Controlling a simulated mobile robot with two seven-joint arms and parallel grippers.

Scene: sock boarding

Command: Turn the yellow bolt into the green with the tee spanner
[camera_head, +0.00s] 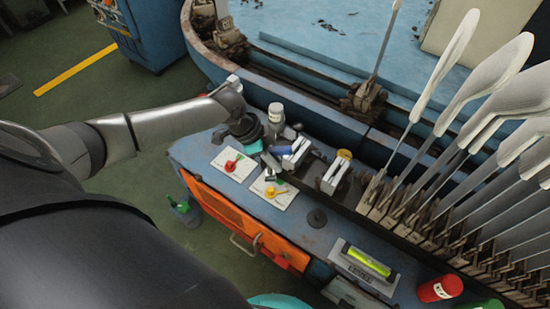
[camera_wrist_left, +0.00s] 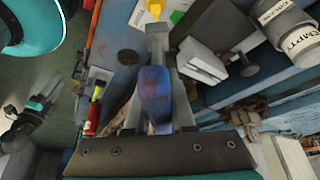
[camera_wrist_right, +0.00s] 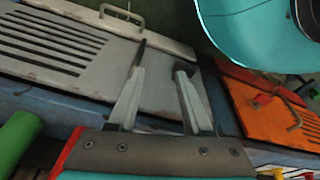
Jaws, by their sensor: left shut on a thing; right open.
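The yellow bolt (camera_head: 270,191) stands on a white plate (camera_head: 284,201) near the table's left end, with a green patch beside it. The yellow bolt also shows at the top of the left wrist view (camera_wrist_left: 155,8), with green (camera_wrist_left: 177,16) on its plate. My left gripper (camera_head: 272,155) is over the table, just behind that plate. In the left wrist view it is shut on a blue handle (camera_wrist_left: 155,95), seemingly the tee spanner's. My right gripper (camera_wrist_right: 160,75) is open and empty in the right wrist view.
A red bolt (camera_head: 231,165) sits on a second white plate. A white bottle (camera_head: 276,113) and grey blocks (camera_head: 335,176) stand close by. A spirit level (camera_head: 368,262), a red can (camera_head: 440,288) and a rack of sock boards (camera_head: 490,85) lie to the right. An orange drawer (camera_head: 240,220) is below.

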